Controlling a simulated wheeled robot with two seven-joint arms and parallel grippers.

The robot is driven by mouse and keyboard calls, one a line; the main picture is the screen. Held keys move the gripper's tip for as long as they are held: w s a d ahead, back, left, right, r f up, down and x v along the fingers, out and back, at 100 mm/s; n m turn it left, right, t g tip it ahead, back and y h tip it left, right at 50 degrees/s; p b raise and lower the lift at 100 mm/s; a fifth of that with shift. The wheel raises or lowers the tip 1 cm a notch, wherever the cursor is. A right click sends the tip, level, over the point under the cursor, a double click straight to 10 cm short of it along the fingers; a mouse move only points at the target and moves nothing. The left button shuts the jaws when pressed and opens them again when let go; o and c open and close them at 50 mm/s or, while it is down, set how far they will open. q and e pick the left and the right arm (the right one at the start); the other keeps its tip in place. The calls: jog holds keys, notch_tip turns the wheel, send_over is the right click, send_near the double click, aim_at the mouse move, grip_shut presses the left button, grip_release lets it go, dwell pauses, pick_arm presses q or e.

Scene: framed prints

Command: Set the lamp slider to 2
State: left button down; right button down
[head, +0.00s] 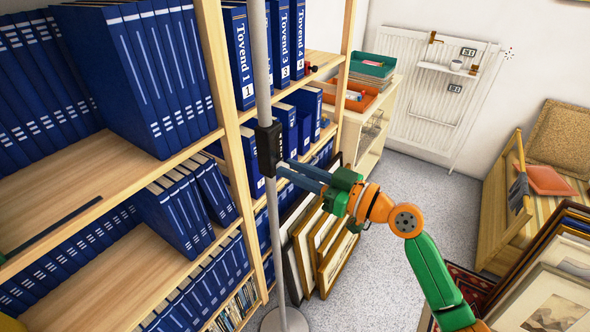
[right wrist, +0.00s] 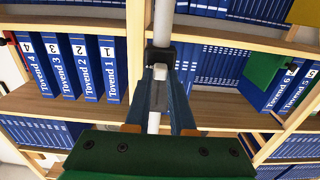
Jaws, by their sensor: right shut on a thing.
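The lamp's pale grey pole (head: 262,60) stands upright in front of the bookshelf, on a round base (head: 284,321). A black slider box (head: 268,148) sits on the pole at mid height. My right gripper (head: 284,171) reaches it from the right with its blue-grey fingers. In the right wrist view the gripper (right wrist: 158,88) is shut on a small grey slider knob (right wrist: 158,96) at the front of the black box (right wrist: 160,56). The fingers hide part of the box. I cannot read any scale numbers on it.
A wooden bookshelf (head: 110,158) full of blue binders stands close behind the pole. Framed prints (head: 318,245) lean against it below my right arm. A radiator (head: 420,95) is at the back, more frames (head: 555,270) at the right. Grey floor between is clear.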

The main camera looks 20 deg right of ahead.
aim_at(277, 151)
jog(key=shift+r, duration=0.1)
notch_tip(277, 151, up, 3)
jog(key=shift+p, duration=0.85)
jog(key=c, duration=0.8)
grip_release()
jog(key=shift+o, duration=0.2)
